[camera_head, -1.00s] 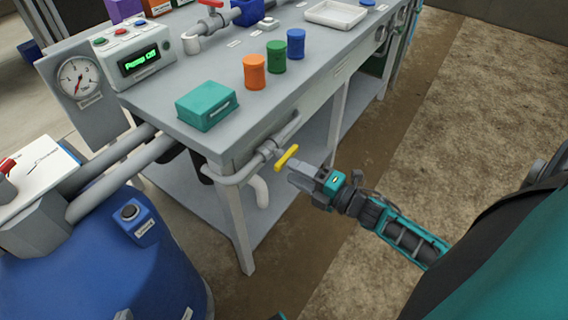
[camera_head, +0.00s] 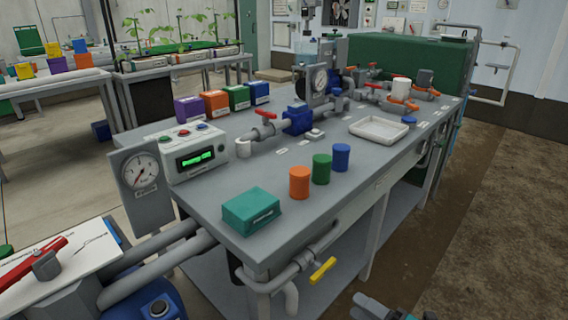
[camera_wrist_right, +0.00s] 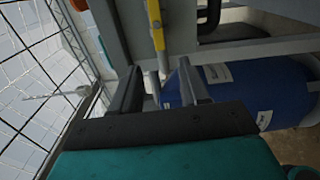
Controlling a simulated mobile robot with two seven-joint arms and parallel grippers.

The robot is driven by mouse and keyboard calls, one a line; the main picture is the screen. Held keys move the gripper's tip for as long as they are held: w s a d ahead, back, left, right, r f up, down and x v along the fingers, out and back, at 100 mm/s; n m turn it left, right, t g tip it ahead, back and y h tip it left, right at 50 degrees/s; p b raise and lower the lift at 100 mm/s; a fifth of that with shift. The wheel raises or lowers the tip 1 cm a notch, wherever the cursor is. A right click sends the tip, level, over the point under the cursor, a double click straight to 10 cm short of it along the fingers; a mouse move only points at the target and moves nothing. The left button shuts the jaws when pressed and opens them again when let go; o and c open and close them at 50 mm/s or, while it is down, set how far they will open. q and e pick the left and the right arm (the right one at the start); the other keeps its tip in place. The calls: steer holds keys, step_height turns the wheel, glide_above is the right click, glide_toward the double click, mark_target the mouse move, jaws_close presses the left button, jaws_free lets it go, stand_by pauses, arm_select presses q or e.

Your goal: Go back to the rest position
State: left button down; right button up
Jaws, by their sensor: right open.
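My right gripper (camera_head: 372,304) shows at the bottom edge of the head view, right of and below the yellow valve handle (camera_head: 322,270), and apart from it. In the right wrist view my right gripper (camera_wrist_right: 160,88) has its two fingers spread with nothing held between them. The yellow handle (camera_wrist_right: 156,24) shows there beyond the fingertips. Most of my right arm is cut off by the frame in the head view. My left gripper is in neither current view.
The grey bench (camera_head: 225,190) carries a teal box (camera_head: 251,211), coloured cylinders, a white tray (camera_head: 379,129) and a control box (camera_head: 194,154). A blue drum (camera_wrist_right: 240,85) shows in the wrist view. The floor right of the bench (camera_head: 490,240) is clear.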

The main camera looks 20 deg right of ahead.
steer(key=s+a+m+g+h, duration=0.3)
steer(key=a+m+g+h, duration=0.15)
steer(key=a+m, duration=1.35)
arm_select(q)
steer(key=s+a+r+y+p, duration=0.1)
steer(key=a+r+p, duration=0.2)
steer(key=r+p, duration=0.5)
steer(key=p, duration=0.4)
steer(key=shift+s+r+p, duration=0.2)
steer(key=shift+s+p, duration=0.1)
arm_select(e)
steer(key=s+d+r+m+g, duration=0.1)
steer(key=d+r+m, duration=0.1)
steer(key=r, duration=0.6)
steer(key=shift+s+d, duration=0.35)
steer(key=shift+d, duration=0.2)
steer(key=shift+h, duration=0.25)
